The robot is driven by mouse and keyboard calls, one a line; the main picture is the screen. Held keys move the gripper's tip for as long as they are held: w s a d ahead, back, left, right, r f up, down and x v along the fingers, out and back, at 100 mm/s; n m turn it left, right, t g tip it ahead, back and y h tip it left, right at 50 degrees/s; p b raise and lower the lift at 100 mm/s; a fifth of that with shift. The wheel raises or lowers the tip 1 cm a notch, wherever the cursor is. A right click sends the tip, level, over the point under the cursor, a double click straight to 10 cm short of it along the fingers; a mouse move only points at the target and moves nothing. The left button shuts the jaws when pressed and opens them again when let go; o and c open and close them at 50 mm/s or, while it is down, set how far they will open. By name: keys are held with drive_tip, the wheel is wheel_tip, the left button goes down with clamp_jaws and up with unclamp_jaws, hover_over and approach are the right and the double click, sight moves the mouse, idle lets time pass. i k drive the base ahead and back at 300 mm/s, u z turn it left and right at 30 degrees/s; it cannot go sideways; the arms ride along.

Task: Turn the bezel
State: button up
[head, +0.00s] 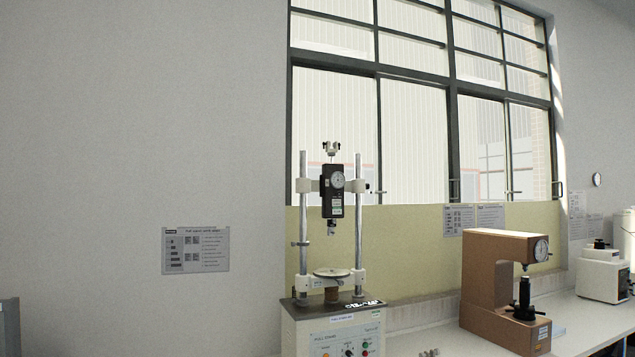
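Two dial instruments show in the head view, and I cannot tell which one carries the task's bezel. A round dial with a bezel (337,180) sits on a dark force gauge (327,200), held between two posts of the pull stand (334,335). Another round dial with a bezel (541,250) is on the front of the brown hardness tester (483,275) to the right. Both dials are too small to read. My gripper is not in view.
The bench (590,320) runs along the wall under the window (420,120). A white machine (602,272) stands at the far right. Small metal pieces (429,352) lie between the pull stand and the brown tester. Printed sheets hang on the walls.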

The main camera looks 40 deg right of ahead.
sight(336, 176)
drive_tip(key=u, duration=0.7)
drive_tip(key=k, duration=1)
drive_tip(key=z, duration=0.95)
drive_tip(key=i, duration=1.05)
drive_tip(key=u, duration=0.1)
